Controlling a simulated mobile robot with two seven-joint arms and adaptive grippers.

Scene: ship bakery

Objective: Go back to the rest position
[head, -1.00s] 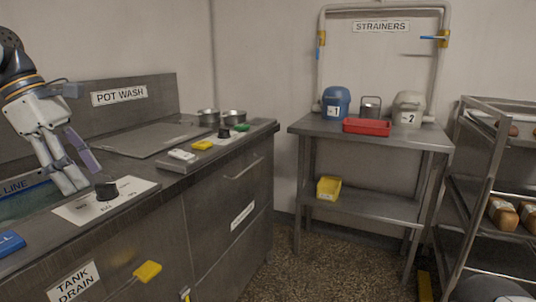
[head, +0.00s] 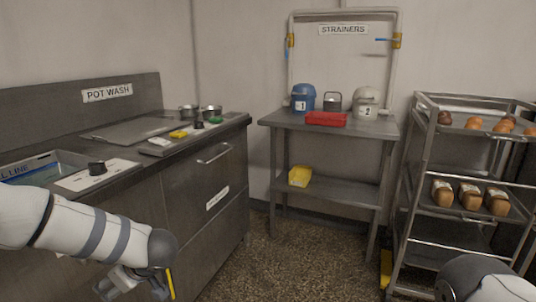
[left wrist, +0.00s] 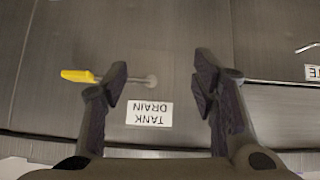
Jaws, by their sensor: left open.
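My left gripper (head: 132,285) is low in front of the pot wash counter's front, at the bottom of the head view, partly cut off by the frame. In the left wrist view my left gripper (left wrist: 160,80) has its two dark fingers spread wide with nothing between them. The tank drain's yellow handle (left wrist: 77,75) shows beside the left finger, near the label "TANK DRAIN" (left wrist: 149,113). In the head view part of my right arm shows at the bottom right; its gripper is out of sight.
A steel table (head: 335,128) bears a red tray (head: 326,119) and containers. A bread rack (head: 408,200) stands right. Speckled floor (head: 290,265) between them is open.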

